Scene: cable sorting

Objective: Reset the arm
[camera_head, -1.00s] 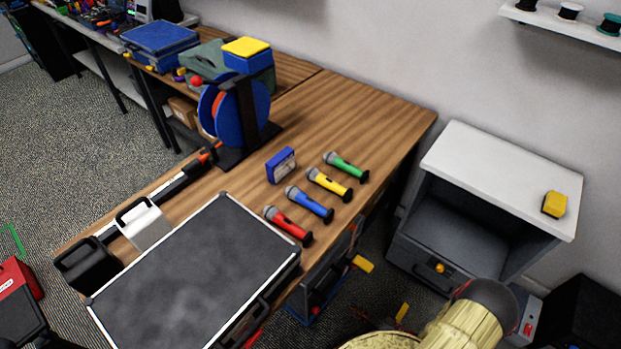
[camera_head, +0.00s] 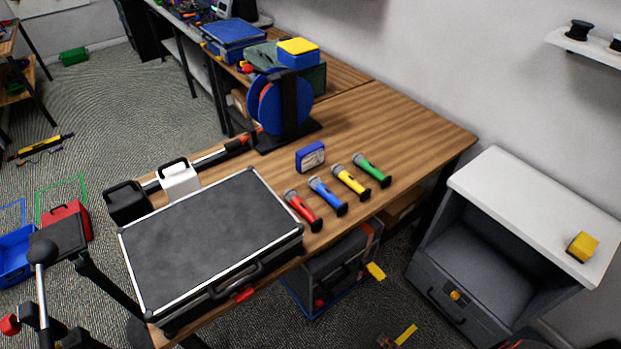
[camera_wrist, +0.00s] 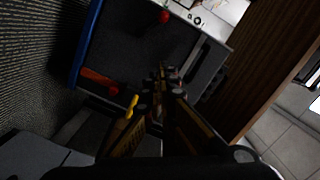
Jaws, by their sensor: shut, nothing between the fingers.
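My gripper (camera_wrist: 168,88) shows in the wrist view, its two dark fingers together with nothing between them. It points toward a dark grey case with a blue edge (camera_wrist: 86,45) and does not visibly hold anything. In the head view, my gripper is out of sight. That view shows a wooden table (camera_head: 400,120) carrying a black case with silver edges (camera_head: 210,235).
A blue cable reel (camera_head: 270,105) and a small blue box (camera_head: 310,156) stand on the table. A grey cabinet with a white top (camera_head: 530,200) is at right, with a yellow block (camera_head: 582,246) on it. A dark container (camera_head: 335,265) sits below the table.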

